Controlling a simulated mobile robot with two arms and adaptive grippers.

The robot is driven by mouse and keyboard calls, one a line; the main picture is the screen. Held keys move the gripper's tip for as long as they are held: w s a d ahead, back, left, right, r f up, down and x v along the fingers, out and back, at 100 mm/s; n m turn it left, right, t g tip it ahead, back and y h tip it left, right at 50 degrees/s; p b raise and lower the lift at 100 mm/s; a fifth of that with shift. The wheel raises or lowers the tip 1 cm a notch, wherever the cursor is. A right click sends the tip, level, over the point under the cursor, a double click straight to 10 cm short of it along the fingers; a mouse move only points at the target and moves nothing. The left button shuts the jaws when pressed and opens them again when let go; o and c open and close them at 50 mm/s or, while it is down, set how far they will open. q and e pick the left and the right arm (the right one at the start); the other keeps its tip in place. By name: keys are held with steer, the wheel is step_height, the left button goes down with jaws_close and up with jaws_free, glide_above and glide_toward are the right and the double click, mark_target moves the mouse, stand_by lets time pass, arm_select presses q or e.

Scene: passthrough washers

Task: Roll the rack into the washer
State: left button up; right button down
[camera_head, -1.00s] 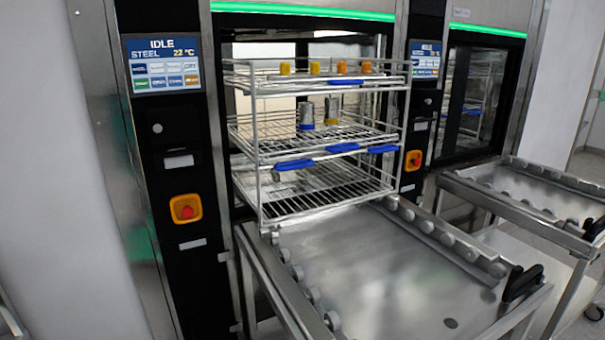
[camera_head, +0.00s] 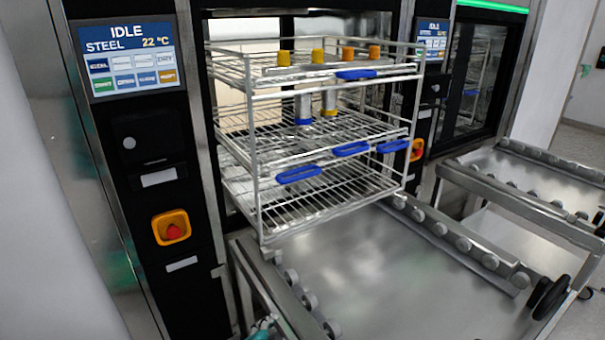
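The wire rack (camera_head: 330,172) has several tiers and blue handles. It stands at the mouth of the left washer (camera_head: 200,110), partly inside the opening, with its front over the rear end of the trolley (camera_head: 390,285). Yellow-capped items stand on its top tier, and two metal cylinders (camera_head: 303,105) stand on the middle tier. The washer door is up, and its panel (camera_head: 127,58) reads IDLE, STEEL, 22 °C. Neither gripper can be made out. A small piece of something pale and teal (camera_head: 264,328) shows at the bottom edge, too cut off to identify.
The trolley top is bare, with rollers (camera_head: 440,228) along both sides and a black handle (camera_head: 549,297) at its front right. A second washer (camera_head: 475,80) and an empty trolley (camera_head: 540,175) stand to the right. An orange-framed red button (camera_head: 173,229) sits below the panel.

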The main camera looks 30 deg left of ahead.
arm_select(q)
steer(key=w+a+r+m+t+y, duration=0.1)
steer(key=w+a+r+m+t, duration=0.15)
steer(key=w+r, duration=0.3)
steer(key=w+a+r+m+t+y, duration=0.1)
steer(key=w+a+r+m+t, duration=0.15)
steer(key=w+r, duration=0.35)
steer(key=m+t, duration=0.4)
steer(key=m, duration=0.1)
glide_toward(301, 179)
steer(key=p+x, duration=0.1)
steer(key=x, duration=0.9)
steer(key=shift+f, duration=0.1)
steer(key=shift+w+a, duration=0.15)
steer(key=shift+w, duration=0.55)
jaws_close()
